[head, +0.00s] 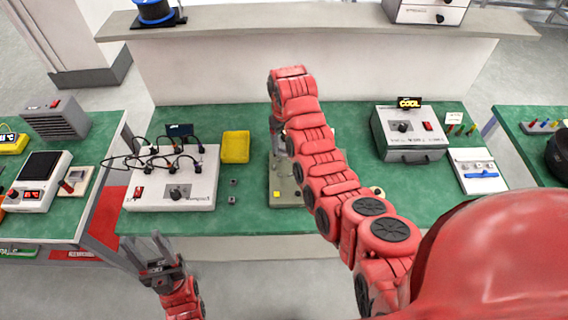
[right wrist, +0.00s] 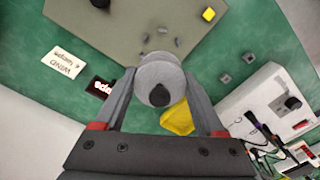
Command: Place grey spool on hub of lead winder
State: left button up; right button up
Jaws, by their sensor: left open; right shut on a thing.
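The grey spool (right wrist: 160,72) is held between the fingers of my right gripper (right wrist: 158,92) in the right wrist view. Its round end with a dark centre faces the camera. The lead winder (head: 284,192) is a grey-green unit on the green bench, largely hidden behind my right arm in the head view. In the right wrist view its flat top (right wrist: 105,22) lies beyond the spool, with several small grey pegs and a yellow square. I cannot make out the hub clearly, nor the spool's height over the winder. My left gripper (head: 146,244) is open and empty before the bench.
A yellow tray (head: 235,147) and a white instrument with black leads (head: 172,188) stand left of the winder. A grey box with a display (head: 408,137) stands at right. Two small dark pieces (head: 232,191) lie near the winder. A white label card (right wrist: 62,63) lies beside it.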

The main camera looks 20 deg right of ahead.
jog(key=p, duration=0.3)
send_over(285, 168)
notch_tip(285, 168, down, 7)
jog(key=shift+w+f, duration=0.15)
jog(key=shift+f, duration=1.35)
jog(key=shift+f+b, duration=0.2)
jog(key=shift+b, duration=0.2)
jog(key=o, duration=1.3)
jog(key=shift+r, duration=0.1)
